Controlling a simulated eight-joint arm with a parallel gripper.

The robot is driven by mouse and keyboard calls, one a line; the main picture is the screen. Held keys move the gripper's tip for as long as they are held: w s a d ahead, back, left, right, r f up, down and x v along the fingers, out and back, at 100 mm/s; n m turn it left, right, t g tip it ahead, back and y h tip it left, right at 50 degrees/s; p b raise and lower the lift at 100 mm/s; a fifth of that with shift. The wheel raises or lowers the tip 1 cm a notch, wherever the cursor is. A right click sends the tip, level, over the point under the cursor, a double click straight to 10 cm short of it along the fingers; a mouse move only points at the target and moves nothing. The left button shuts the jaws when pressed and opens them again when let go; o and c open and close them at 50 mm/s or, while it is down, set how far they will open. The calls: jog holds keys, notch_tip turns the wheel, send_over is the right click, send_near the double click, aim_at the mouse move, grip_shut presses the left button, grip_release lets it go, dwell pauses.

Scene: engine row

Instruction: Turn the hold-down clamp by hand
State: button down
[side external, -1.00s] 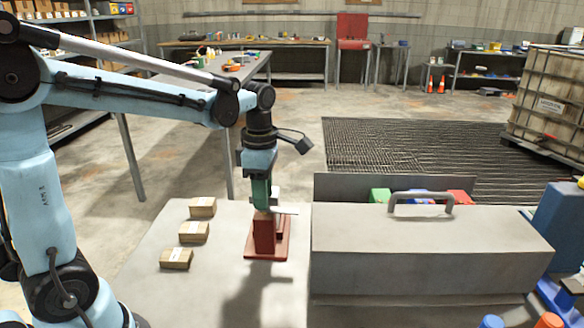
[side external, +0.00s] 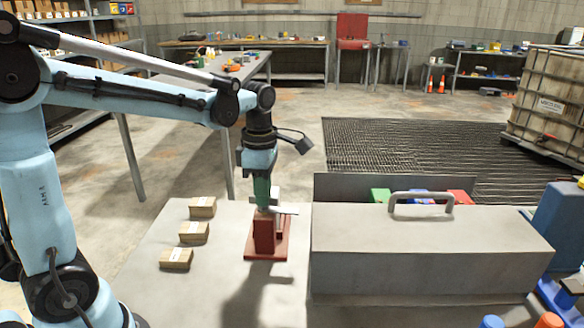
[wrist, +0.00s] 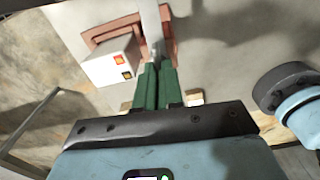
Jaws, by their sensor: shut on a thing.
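The hold-down clamp stands on the work table as a dark red post on a red base plate (side external: 265,250), with a flat silver bar (side external: 287,211) across its top. In the wrist view the silver bar (wrist: 151,22) runs up from between the fingertips over the red base (wrist: 123,24). My gripper (side external: 263,206) points down at the top of the clamp. Its green fingers (wrist: 155,66) are close together on the bar's near end. The fingers hide the gripped part of the bar, so the exact contact is not visible.
A white box with a red and a black switch (wrist: 112,62) is close beside the clamp. Several small cartons (side external: 194,232) lie to the left. A large grey case with a handle (side external: 430,240) stands close to the right. Table in front of the clamp is clear.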

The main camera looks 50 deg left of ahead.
dwell(0.9)
jog(key=shift+n, duration=0.6)
jog(key=c, duration=1.3)
grip_release()
jog(key=shift+o, duration=0.2)
notch_tip(320, 180, up, 12)
